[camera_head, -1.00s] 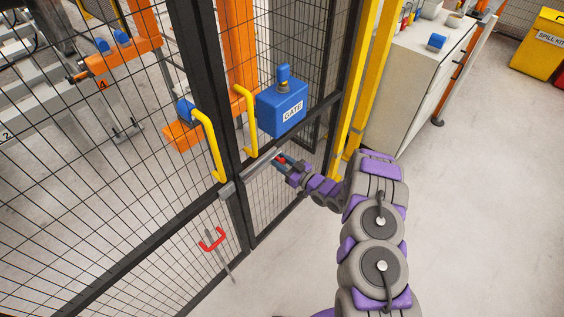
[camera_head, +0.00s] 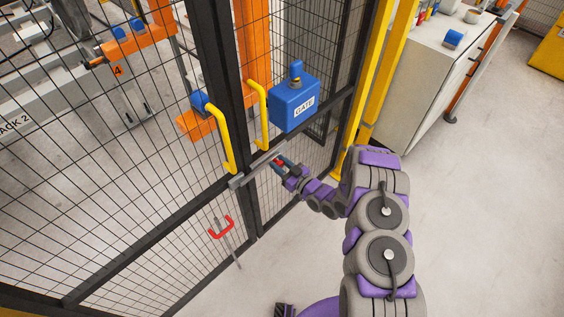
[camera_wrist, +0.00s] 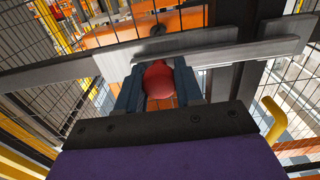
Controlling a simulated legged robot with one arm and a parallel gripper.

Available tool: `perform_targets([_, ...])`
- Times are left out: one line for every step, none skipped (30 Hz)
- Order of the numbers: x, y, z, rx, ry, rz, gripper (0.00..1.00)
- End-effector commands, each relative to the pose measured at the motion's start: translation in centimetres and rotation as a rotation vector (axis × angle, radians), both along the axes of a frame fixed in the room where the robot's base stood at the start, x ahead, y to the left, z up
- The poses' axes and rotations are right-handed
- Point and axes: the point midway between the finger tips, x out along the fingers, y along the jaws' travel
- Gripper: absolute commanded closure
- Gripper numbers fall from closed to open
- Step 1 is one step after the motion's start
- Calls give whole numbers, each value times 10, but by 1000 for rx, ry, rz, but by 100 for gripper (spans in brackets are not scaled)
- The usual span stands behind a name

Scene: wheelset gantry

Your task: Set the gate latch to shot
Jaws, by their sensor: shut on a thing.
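The gate latch is a grey flat bar (camera_head: 256,168) lying across the meeting posts of the mesh gate, below the yellow handles. It also shows in the wrist view (camera_wrist: 180,42), where it overlaps a second grey piece (camera_wrist: 265,47) at the right. My gripper (camera_head: 279,163) is at the right part of the bar. In the wrist view my gripper (camera_wrist: 158,85) is shut on the red knob (camera_wrist: 158,78), with a dark finger on each side. The exact seating of the bar's end is hard to tell.
A blue box marked GATE (camera_head: 294,103) sits just above my gripper. Yellow handles (camera_head: 220,140) stand out from the posts. A red U-shaped piece (camera_head: 221,228) hangs on the mesh below. A grey cabinet (camera_head: 425,85) stands right; the floor at lower right is clear.

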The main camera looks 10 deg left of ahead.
Motion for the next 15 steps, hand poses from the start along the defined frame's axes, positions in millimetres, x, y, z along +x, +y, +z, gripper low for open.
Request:
perform_targets([-3,4,1,2,0,11,61])
perform_targets([-3,4,1,3,0,11,58])
perform_targets([-3,4,0,1,0,11,55])
perform_targets([-3,3,0,2,1,10,52])
perform_targets([-3,3,0,2,1,10,49])
perform_targets([-2,3,0,2,1,9,45])
perform_targets([-2,3,0,1,2,9,42])
perform_targets([-2,3,0,1,2,8,40])
perform_targets([-2,2,-1,1,2,8,40])
perform_targets([-1,2,-1,0,2,7,40])
perform_targets([-1,2,-1,1,3,7,40])
perform_targets([-1,2,-1,1,3,7,40])
perform_targets([-1,2,-1,1,3,7,40])
perform_targets([-1,2,-1,1,3,6,40])
perform_targets([-1,2,-1,1,3,6,40])
